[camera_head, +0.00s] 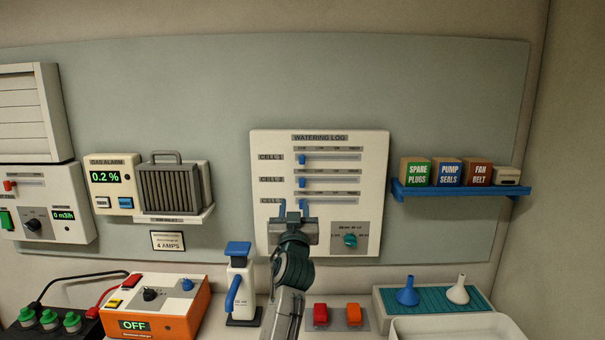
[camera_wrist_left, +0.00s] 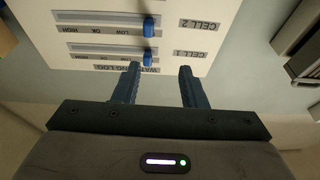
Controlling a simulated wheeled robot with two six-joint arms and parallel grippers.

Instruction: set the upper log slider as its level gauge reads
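The white watering log panel (camera_head: 265,225) hangs on the wall with stacked slots. The upper slider's blue knob (camera_head: 302,160) is at the left end of the CELL 1 slot. It also shows in the upside-down wrist view (camera_wrist_left: 149,57). The CELL 2 knob (camera_head: 302,183) is at its left end too. My left gripper (camera_head: 293,207) is open and empty, its two blue fingers apart. In the head view it overlaps the panel's lower left and partly hides the CELL 3 row. In the wrist view the fingertips (camera_wrist_left: 160,70) appear near the CELL 1 row; contact cannot be told. I cannot make out a level gauge.
A teal knob (camera_head: 350,240) is at the panel's lower right. A blue-handled bottle (camera_head: 243,290) stands left of my arm, and an orange charger (camera_head: 180,315) farther left. Red and orange blocks (camera_head: 337,316) and a white tray (camera_head: 455,328) lie to the right.

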